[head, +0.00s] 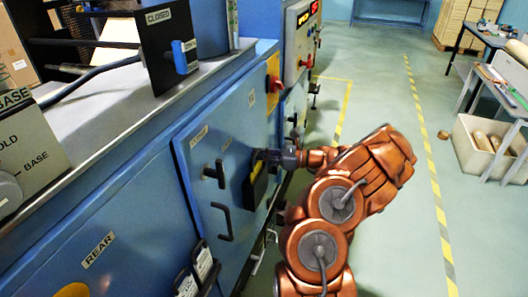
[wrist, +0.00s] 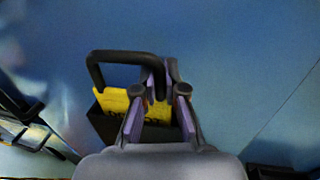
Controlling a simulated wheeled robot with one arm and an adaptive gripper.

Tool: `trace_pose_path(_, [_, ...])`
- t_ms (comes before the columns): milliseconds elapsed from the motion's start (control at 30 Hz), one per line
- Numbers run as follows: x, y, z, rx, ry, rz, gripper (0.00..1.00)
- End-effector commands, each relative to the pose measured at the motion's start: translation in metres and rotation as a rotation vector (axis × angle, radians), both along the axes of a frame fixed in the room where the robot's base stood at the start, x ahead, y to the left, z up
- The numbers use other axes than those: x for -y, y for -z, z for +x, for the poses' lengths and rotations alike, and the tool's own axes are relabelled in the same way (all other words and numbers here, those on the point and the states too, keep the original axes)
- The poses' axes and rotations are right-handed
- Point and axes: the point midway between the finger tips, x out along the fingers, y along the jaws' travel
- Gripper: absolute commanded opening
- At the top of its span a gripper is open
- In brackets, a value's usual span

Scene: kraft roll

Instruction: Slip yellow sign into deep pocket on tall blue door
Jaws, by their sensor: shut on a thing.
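The yellow sign (wrist: 115,101) with dark lettering is between the fingers of my gripper (wrist: 160,92) in the wrist view. My gripper is shut on it. The black pocket (wrist: 104,127) is on the blue door, right at the sign, and its front covers the sign's lower part. The sign looks to be in the pocket's mouth; how deep I cannot tell. In the head view my gripper (head: 274,158) is at the tall blue door (head: 205,143), above the pocket (head: 254,194), with a little of the yellow sign (head: 257,170) showing.
A black loop handle (wrist: 92,75) stands close beside the fingers in the wrist view. Black handles (head: 221,222) stick out from the door, and black-framed tags (head: 203,262) hang lower left. The green floor (head: 385,105) to the right is open. A white bin (head: 487,150) stands farther right.

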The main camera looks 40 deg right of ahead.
Motion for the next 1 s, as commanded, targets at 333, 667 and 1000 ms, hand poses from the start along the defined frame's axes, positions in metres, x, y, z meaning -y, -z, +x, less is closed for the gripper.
trace_pose_path(333, [-0.007,0.009,0.004,-0.016,-0.014,-0.002,0.00])
trace_pose_path(667, [-0.008,0.014,0.006,-0.018,-0.016,-0.003,0.00])
trace_pose_path(1000, [-0.008,0.021,0.009,-0.021,-0.016,-0.003,0.00])
